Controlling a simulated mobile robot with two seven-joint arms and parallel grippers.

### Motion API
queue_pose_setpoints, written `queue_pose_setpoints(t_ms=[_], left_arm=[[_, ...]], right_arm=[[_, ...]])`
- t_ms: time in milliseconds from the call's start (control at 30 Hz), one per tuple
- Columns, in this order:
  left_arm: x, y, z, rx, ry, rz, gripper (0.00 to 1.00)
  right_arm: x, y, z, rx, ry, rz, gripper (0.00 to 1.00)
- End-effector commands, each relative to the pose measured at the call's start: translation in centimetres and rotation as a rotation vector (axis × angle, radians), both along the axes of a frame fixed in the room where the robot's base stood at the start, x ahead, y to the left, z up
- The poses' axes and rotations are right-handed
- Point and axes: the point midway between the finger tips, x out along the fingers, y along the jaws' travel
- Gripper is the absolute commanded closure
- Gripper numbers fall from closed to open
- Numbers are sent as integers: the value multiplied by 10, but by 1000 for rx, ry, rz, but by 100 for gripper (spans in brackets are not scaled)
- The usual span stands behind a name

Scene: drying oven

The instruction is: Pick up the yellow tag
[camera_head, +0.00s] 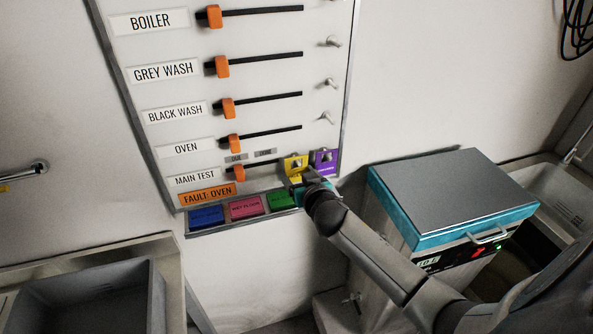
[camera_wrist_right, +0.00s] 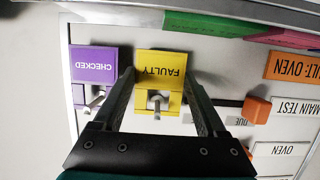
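The yellow tag (camera_head: 295,163), marked FAULTY, hangs on a peg at the lower right of the wall panel. In the right wrist view the yellow tag (camera_wrist_right: 160,65) appears upside down, with its peg in front of it. My right gripper (camera_head: 309,177) is just below and in front of the tag, hiding part of it. In the right wrist view its fingers (camera_wrist_right: 160,82) are spread, one on each side of the tag. I cannot tell whether either finger touches it. My left gripper is not in view.
A purple CHECKED tag (camera_head: 325,160) hangs close beside the yellow one. Blue, pink and green tags (camera_head: 244,208) sit along the ledge below. Orange slider knobs (camera_head: 239,172) and pegs stick out of the panel. A teal-lidded box (camera_head: 450,195) stands at the right.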

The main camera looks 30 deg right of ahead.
Motion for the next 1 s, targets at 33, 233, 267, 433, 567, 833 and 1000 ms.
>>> queue_pose_setpoints(t_ms=[33, 233, 267, 433, 567, 833, 1000], left_arm=[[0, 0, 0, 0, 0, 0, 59], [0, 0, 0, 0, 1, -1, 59], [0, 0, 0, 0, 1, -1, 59], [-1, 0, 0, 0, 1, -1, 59], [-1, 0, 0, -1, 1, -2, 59], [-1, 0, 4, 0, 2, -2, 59], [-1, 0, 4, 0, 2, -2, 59]], right_arm=[[0, 0, 0, 0, 0, 0, 43], [0, 0, 0, 0, 0, 0, 65], [0, 0, 0, 0, 0, 0, 68], [0, 0, 0, 0, 0, 0, 78], [0, 0, 0, 0, 0, 0, 78], [0, 0, 17, -1, -3, 0, 78], [-17, 5, 14, 3, 1, 0, 78]])
